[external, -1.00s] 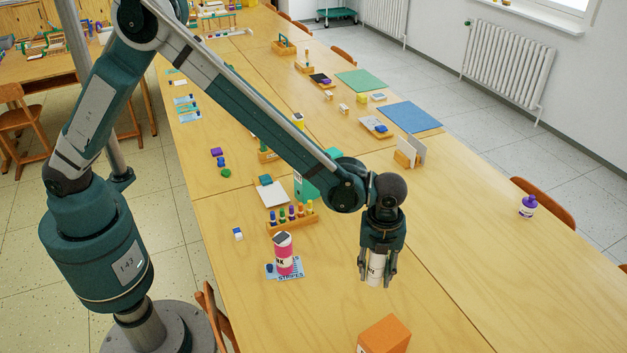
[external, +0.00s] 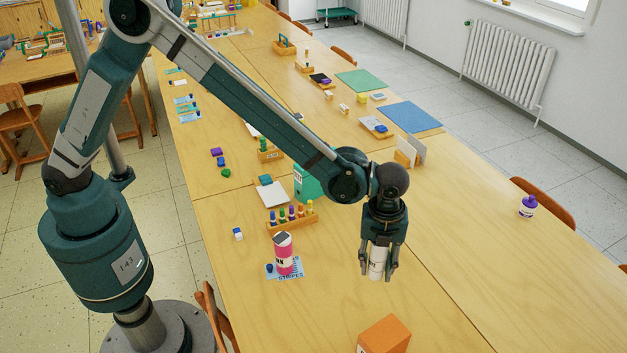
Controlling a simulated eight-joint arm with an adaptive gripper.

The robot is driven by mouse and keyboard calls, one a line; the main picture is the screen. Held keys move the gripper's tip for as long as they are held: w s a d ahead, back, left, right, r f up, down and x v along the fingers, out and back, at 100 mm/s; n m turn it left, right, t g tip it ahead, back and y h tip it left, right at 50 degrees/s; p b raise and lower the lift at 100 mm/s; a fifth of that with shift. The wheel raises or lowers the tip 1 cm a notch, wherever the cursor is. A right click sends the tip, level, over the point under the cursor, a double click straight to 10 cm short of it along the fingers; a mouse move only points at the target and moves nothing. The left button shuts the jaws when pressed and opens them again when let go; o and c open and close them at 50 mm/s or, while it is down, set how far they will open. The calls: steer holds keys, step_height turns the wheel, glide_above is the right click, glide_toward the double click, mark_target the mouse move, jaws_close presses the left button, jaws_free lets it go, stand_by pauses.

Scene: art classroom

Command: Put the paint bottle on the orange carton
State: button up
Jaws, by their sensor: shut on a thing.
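The paint bottle (external: 376,265), a white cylinder with dark lettering, is held upright between the fingers of my gripper (external: 377,268). My gripper points down and is shut on it; the fingers hide its sides and the palm hides its top. The bottle appears to hang above the table. The orange carton (external: 385,334) stands on the table in front of the gripper, lower in the picture, apart from the bottle. Its top is bare, and the picture's lower edge cuts off its bottom.
A pink bottle (external: 283,255) stands on a blue card (external: 298,268) to the left. Behind it is a wooden rack with coloured pegs (external: 292,218). A purple-topped bottle (external: 527,206) stands far right. The table (external: 470,270) right of the gripper is clear.

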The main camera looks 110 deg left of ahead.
step_height(320, 180, up, 12)
steer(key=p, duration=0.6)
glide_above(386, 334)
steer(key=shift+r, duration=0.15)
steer(key=shift+f, duration=3.15)
steer(key=shift+f, duration=0.1)
steer(key=shift+f, duration=1.75)
steer(key=shift+f+b, duration=0.15)
steer(key=shift+b, duration=0.15)
steer(key=o, duration=1.1)
